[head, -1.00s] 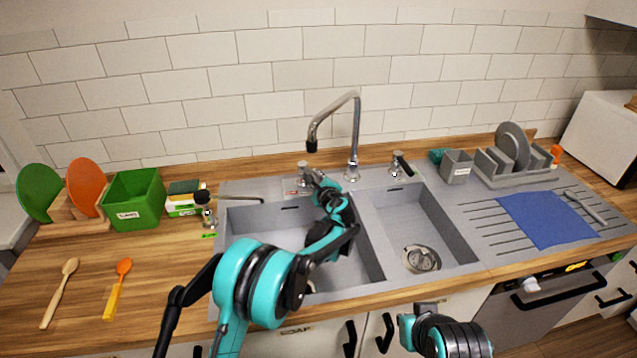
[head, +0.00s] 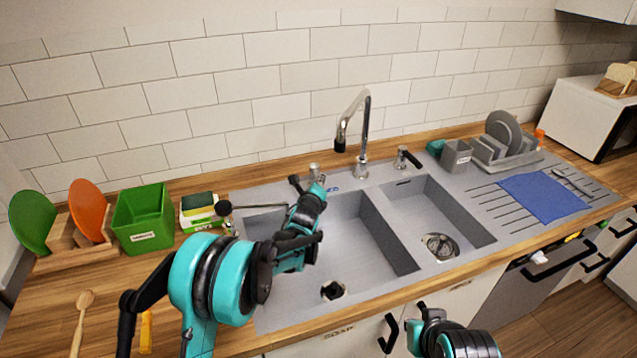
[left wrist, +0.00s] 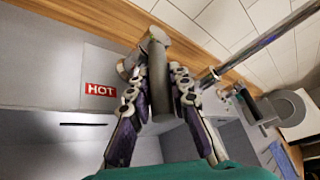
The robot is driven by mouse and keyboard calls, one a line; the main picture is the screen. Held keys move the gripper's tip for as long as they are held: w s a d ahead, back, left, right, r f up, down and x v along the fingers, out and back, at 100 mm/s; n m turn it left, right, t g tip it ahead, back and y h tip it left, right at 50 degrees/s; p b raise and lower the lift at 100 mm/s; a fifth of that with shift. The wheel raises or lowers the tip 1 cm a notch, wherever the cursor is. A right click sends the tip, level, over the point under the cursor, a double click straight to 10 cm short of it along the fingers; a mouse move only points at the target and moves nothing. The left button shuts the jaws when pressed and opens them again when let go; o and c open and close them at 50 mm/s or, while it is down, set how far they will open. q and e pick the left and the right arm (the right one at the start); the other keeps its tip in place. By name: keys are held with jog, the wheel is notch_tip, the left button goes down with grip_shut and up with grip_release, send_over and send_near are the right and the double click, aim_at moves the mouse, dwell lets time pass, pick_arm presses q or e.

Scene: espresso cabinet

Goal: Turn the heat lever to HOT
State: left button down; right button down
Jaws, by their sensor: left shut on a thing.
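The heat lever shows in the left wrist view (left wrist: 158,78) as a dark grey bar between my left gripper's fingers (left wrist: 158,92), running up to a round metal body. My left gripper (head: 308,186) is shut on it behind the left basin. The red HOT label (left wrist: 100,90) is on the deck to the left of the lever in the wrist view. In the head view the metal lever base (head: 314,170) shows just beyond the gripper, which hides much of the handle. A small blue mark (head: 333,189) shows right of it. My right arm's end (head: 430,318) is low in front of the counter, its fingers unclear.
The tall faucet (head: 366,130) stands just right of the lever, with a second black-handled fitting (head: 406,158) farther right. A green bin (head: 146,216) and sponges (head: 198,206) stand left. Both basins are largely clear. A blue cloth (head: 543,197) lies on the drainboard.

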dwell(0.4)
pick_arm(q)
jog(key=c, duration=1.4)
grip_release()
jog(key=v, duration=1.2)
